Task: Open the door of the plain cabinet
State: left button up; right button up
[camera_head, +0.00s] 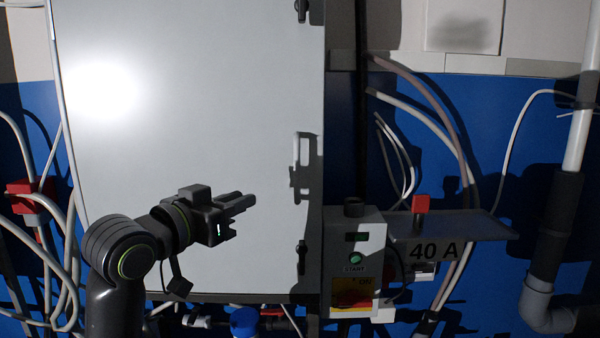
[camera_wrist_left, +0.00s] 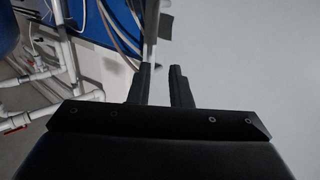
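The plain cabinet's pale grey door (camera_head: 200,110) fills the left middle of the head view and looks closed. A slim white upright handle (camera_head: 296,155) is near the door's right edge, with a dark shadow beside it. My left gripper (camera_head: 252,201) is in front of the lower door, left of and below the handle, pointing right. In the left wrist view its two dark fingers (camera_wrist_left: 160,68) stand apart with an empty gap. The door face (camera_wrist_left: 250,70) fills the right side there. My right gripper is not in view.
A control box (camera_head: 354,250) with a green START button stands right of the cabinet's lower corner. A grey shelf (camera_head: 470,224) marked 40 A and hanging cables (camera_head: 445,120) are further right. More cables and a red fitting (camera_head: 27,197) are at left.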

pick_arm(q)
notch_tip(320, 180, up, 2)
jog(key=p, duration=0.7)
send_near(295, 168)
jog(key=x, duration=0.9)
jog(key=shift+d, duration=0.1)
jog(key=shift+x, duration=0.85)
jog(key=shift+m, duration=0.3)
grip_shut()
